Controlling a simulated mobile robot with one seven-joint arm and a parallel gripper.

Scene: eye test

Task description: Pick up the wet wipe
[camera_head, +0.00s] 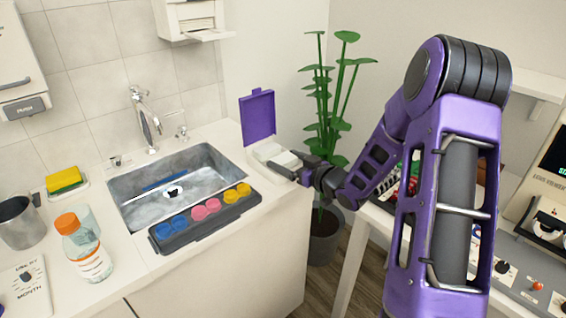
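A white wet wipe box (262,151) with a raised purple lid (257,117) stands at the right end of the counter. A white piece that looks like the wet wipe (285,159) shows at its opening. My gripper (287,163) reaches in from the right, at the box's right side. Its two dark fingers look spread apart, with the white piece behind or between them. I cannot tell whether they touch it.
A metal sink (126,184) is set in the counter, with a tap (145,120) behind. A dark pill organizer (163,245) lies along its front. A bottle (90,262), a metal cup (19,226) and a yellow sponge (63,178) stand left. A tall plant (326,130) rises behind my gripper.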

